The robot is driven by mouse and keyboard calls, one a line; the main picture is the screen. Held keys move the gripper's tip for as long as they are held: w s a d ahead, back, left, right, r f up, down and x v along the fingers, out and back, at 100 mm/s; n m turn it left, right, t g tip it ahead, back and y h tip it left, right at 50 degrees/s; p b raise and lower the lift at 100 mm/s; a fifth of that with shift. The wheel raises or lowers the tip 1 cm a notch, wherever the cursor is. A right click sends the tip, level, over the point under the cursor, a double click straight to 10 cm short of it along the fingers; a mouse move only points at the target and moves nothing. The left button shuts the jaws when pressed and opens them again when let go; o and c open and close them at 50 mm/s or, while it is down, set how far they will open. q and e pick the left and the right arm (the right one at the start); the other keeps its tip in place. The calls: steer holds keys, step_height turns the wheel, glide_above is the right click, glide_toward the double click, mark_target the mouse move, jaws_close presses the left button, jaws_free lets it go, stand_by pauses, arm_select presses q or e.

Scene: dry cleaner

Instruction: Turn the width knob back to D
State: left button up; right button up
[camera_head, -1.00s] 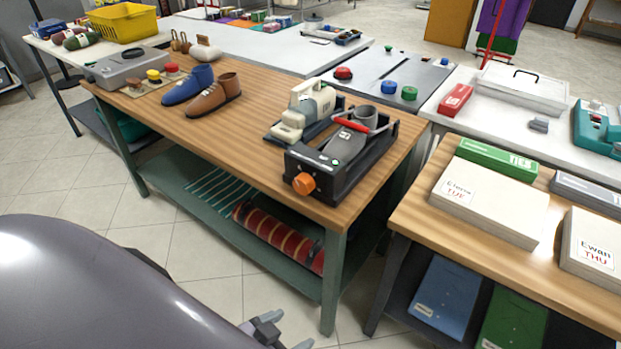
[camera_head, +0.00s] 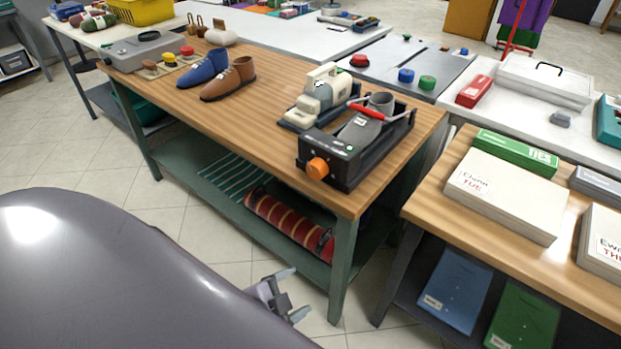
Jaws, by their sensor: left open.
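A dark shoe-stretching type machine (camera_head: 343,178) stands at the front right corner of the wooden workbench (camera_head: 255,135). An orange knob (camera_head: 318,168) sticks out of its near end; its letter marks are too small to read. My left gripper (camera_head: 291,293) is low in front of the bench, over the floor, well below and apart from the knob. Its fingers are spread and empty. My right gripper is not in view.
A cream machine (camera_head: 318,95) stands just behind the dark machine. Blue and brown shoes (camera_head: 230,80) are farther left. A second table with white boxes (camera_head: 505,195) stands to the right, with a narrow gap between. A rolled red textile (camera_head: 285,222) lies on the lower shelf.

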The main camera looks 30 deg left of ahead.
arm_select(q)
steer(key=w+a+m+t+b, duration=0.2)
steer(key=w+a+m, duration=0.25)
steer(key=m, duration=0.25)
steer(key=m+t+b, duration=0.3)
steer(key=m+t, duration=0.2)
steer(key=m, duration=1.6)
glide_toward(313, 174)
steer(key=w, duration=0.3)
steer(key=shift+w+d+r, duration=0.1)
steer(key=shift+w+d, duration=0.05)
steer(key=shift+w, duration=1.3)
steer(key=shift+w+d+r, duration=0.15)
steer(key=shift+w+d, duration=0.05)
steer(key=shift+w, duration=1.25)
steer(key=c, duration=1)
